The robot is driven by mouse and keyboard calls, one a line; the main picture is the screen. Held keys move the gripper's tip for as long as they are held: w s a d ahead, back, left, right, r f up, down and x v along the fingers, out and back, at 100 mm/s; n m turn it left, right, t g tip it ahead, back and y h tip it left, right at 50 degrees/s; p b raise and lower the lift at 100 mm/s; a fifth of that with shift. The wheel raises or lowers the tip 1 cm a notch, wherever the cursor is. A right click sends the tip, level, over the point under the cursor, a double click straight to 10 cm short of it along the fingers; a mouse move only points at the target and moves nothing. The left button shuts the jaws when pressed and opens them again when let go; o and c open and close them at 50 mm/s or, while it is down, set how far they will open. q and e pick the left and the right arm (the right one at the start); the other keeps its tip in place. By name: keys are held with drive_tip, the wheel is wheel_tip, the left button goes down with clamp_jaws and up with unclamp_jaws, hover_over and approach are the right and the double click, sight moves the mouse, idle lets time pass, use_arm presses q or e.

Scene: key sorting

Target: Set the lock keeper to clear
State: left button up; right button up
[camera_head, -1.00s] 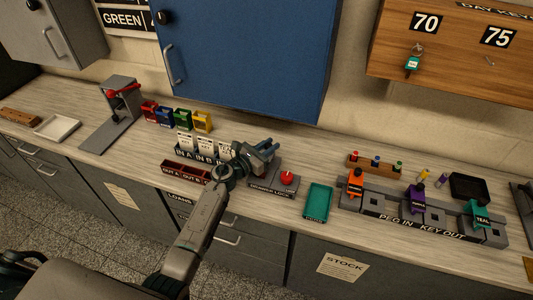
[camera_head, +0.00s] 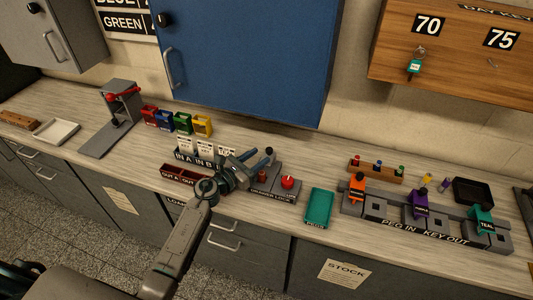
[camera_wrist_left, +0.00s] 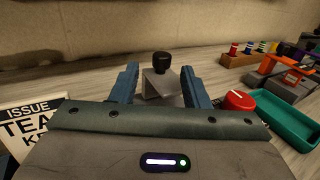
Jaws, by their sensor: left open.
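The lock unit is a grey block (camera_head: 267,187) on the counter with a round red button (camera_head: 287,182) and a black-topped lever knob (camera_head: 269,151) at its back. The label on its front is too small to read surely. In the left wrist view the black knob (camera_wrist_left: 161,62) stands on a grey sloped piece (camera_wrist_left: 160,84), between and beyond my fingers. The red button (camera_wrist_left: 239,99) is to the right. My left gripper (camera_head: 252,166) is open and empty, just left of the knob and apart from it. My right gripper is not in view.
A teal tray (camera_head: 319,207) lies right of the lock, then a grey key fixture (camera_head: 375,212) with coloured keys. A blue cabinet (camera_head: 250,60) hangs above.

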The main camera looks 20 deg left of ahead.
use_arm(q)
drive_tip(key=b+v, duration=0.1)
drive_tip(key=v, duration=0.3)
drive_tip(key=shift+s+a, duration=0.2)
drive_tip(key=shift+s, duration=0.05)
drive_tip(key=shift+s+r, duration=0.1)
